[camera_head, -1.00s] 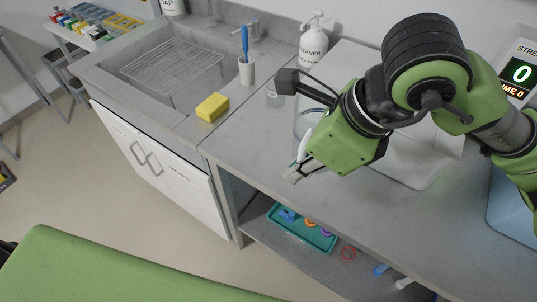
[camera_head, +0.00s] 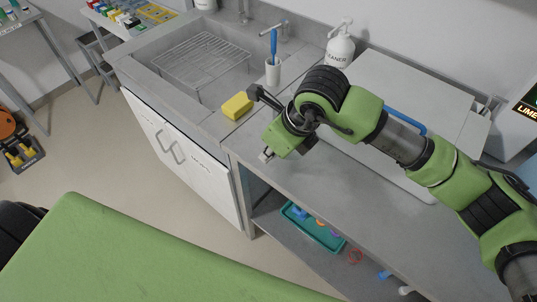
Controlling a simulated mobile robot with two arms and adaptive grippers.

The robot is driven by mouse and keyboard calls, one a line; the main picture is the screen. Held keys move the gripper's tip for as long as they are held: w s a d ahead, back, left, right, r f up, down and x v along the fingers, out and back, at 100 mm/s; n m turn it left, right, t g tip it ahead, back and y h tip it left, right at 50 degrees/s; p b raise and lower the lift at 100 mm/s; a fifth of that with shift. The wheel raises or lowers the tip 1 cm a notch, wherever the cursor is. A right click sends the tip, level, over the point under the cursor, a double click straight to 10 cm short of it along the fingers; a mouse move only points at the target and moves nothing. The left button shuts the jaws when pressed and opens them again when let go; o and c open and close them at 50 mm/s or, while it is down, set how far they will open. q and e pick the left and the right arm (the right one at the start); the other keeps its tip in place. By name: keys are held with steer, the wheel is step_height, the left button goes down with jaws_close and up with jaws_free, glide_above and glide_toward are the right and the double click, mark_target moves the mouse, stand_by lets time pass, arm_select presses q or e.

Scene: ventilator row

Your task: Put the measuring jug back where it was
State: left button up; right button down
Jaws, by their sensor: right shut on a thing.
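My right gripper (camera_head: 267,155) is over the front edge of the grey counter (camera_head: 237,140), just right of the sink. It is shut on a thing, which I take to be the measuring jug. The jug itself does not show clearly now; my wrist and forearm cover that area. My left gripper is not in view.
A yellow sponge (camera_head: 237,106), a white cup with a blue brush (camera_head: 273,70) and a white cleaner bottle (camera_head: 340,45) stand near the sink (camera_head: 185,85). A teal tray (camera_head: 318,236) lies on the shelf below. A pale panel (camera_head: 405,85) lies behind my arm.

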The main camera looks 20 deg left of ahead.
steer(key=shift+w+a+f, duration=0.1)
steer(key=shift+a+f, duration=0.1)
steer(key=shift+f, duration=0.05)
step_height(320, 180, down, 3)
steer(key=shift+f+p, duration=0.15)
steer(key=shift+p, duration=0.25)
steer(key=shift+f, duration=0.15)
steer(key=c, duration=2.2)
jaws_free()
steer(key=shift+o, duration=0.2)
